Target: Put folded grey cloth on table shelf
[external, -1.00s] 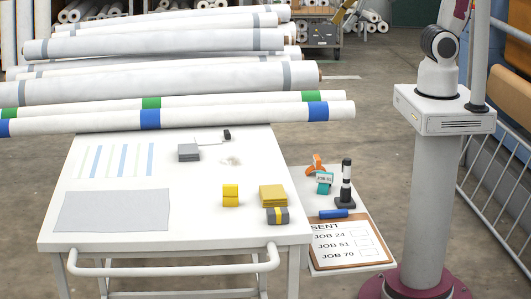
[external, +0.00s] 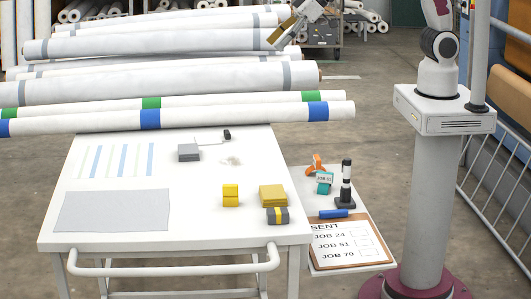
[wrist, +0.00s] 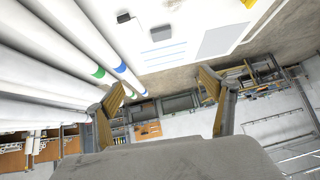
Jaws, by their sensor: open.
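A small folded grey cloth (external: 189,152) appears as a grey block lying on the white table (external: 190,238), toward its back middle. It also shows in the wrist view (wrist: 161,33). A flat grey sheet (external: 113,210) lies at the table's front left. My gripper (external: 285,33) is above the far white rolls, behind the table and well apart from the cloth. In the wrist view (wrist: 163,100) its fingers are spread, with nothing between them. A low side shelf (external: 318,262) joins the table's right side; any shelf under the tabletop is hard to make out.
Yellow blocks (external: 230,195), a yellow folded stack (external: 272,196) and a grey block with a yellow band (external: 277,215) sit at the table's right. The side shelf holds a clipboard (external: 343,240), a blue roll and a black-and-white post (external: 346,180). Long rolls (external: 170,118) line the back.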

